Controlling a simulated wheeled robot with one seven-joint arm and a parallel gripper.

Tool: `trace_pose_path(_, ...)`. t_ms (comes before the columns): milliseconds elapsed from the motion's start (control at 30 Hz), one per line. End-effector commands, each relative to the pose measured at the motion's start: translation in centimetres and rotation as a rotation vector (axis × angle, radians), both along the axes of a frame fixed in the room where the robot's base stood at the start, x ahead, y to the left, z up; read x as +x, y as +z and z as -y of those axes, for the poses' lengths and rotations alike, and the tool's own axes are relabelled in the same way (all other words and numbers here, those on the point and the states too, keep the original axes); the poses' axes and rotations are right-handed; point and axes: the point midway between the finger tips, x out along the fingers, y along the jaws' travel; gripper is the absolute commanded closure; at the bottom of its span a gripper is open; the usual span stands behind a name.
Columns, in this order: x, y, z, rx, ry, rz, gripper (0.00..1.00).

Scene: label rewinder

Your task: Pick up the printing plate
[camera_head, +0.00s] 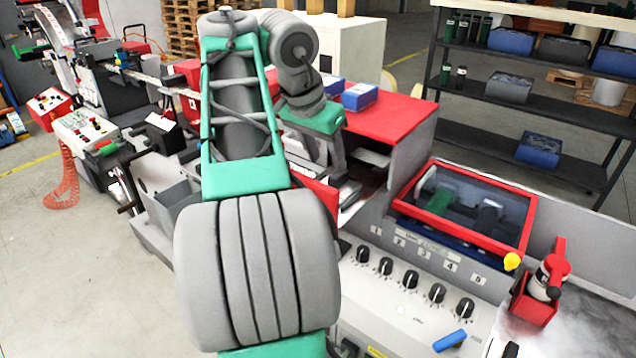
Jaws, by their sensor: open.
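I cannot make out a printing plate for certain in the head view; my arm hides part of the machine's middle. My gripper (343,192) hangs below the green wrist, in front of the open bay under the red cover (390,115). Its dark fingers are partly seen and apart. I see nothing clearly held between them. Whether they touch anything inside the bay cannot be told.
The label machine has a front panel with several black knobs (410,277) and a red-framed window (468,205). A blue object (449,341) lies on the panel's lower right. A red holder (533,303) stands at right. Dark shelves (525,108) stand behind.

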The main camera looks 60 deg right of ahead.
Motion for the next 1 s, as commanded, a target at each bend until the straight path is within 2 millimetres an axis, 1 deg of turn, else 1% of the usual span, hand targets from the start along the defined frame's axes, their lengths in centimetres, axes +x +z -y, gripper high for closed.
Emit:
trace_pose_path(67,-0.2,-0.7,0.3,-0.001,-0.001,-0.002,0.53)
trace_pose_path(367,-0.2,-3.2,1.4,0.002,0.0,0.0,0.53)
trace_pose_path(500,-0.3,-5.4,2.6,0.003,-0.002,-0.001,0.53)
trace_pose_path(600,-0.3,-6.4,3.0,0.002,-0.001,0.001,0.53)
trace_pose_path(833,-0.2,-6.6,3.1,0.001,0.0,0.002,0.53)
trace_pose_path(1000,-0.2,-6.6,3.1,0.001,0.0,0.002,0.67)
